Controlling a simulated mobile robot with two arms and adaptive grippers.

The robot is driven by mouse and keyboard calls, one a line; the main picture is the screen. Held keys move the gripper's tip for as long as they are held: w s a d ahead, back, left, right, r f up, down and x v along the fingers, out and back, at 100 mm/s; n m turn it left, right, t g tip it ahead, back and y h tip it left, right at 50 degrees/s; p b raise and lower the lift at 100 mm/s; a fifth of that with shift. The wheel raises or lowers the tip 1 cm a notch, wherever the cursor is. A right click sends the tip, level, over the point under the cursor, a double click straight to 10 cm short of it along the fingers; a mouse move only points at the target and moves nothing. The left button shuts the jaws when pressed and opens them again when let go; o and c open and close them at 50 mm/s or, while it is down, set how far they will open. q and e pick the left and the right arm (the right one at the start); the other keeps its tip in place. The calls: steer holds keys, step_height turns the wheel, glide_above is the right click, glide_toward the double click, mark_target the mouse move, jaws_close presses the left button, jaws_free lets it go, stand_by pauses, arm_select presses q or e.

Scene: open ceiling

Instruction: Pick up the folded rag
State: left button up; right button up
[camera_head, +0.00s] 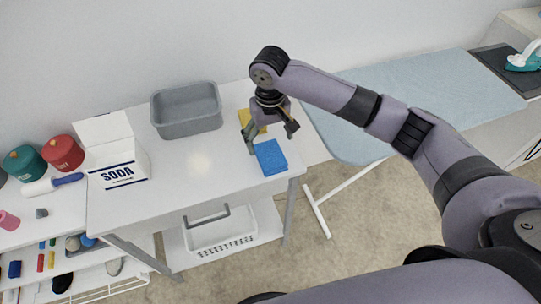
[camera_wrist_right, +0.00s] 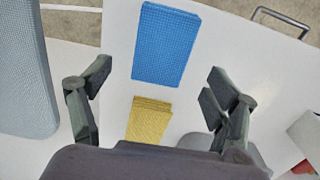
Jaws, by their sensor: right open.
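A blue folded cloth (camera_head: 270,157) lies flat near the right front corner of the white table (camera_head: 215,185). A yellow folded cloth (camera_head: 245,118) lies behind it, partly hidden by my right gripper (camera_head: 271,141). Which one is the rag I cannot tell. In the right wrist view, the blue cloth (camera_wrist_right: 166,44) lies ahead of the fingertips, and the yellow cloth (camera_wrist_right: 149,119) shows between the fingers. My right gripper (camera_wrist_right: 159,77) is open and empty above the table, pointing down. My left gripper is not in view.
A grey basin (camera_head: 186,110) stands at the table's back. A white SODA box (camera_head: 115,155) stands at the left, beside red and green containers. A light blue ironing board (camera_head: 410,100) is at the right. A white basket (camera_head: 220,232) sits below the table.

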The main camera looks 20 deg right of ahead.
mark_target(269, 152)
steer(key=shift+a+f+p, duration=0.1)
steer(key=shift+f+p, duration=0.3)
steer(key=shift+f, duration=2.35)
steer(key=shift+c, duration=0.3)
steer(key=c, duration=1.2)
steer(key=shift+r, duration=0.1)
step_height(269, 152, up, 20)
steer(key=shift+f, duration=0.1)
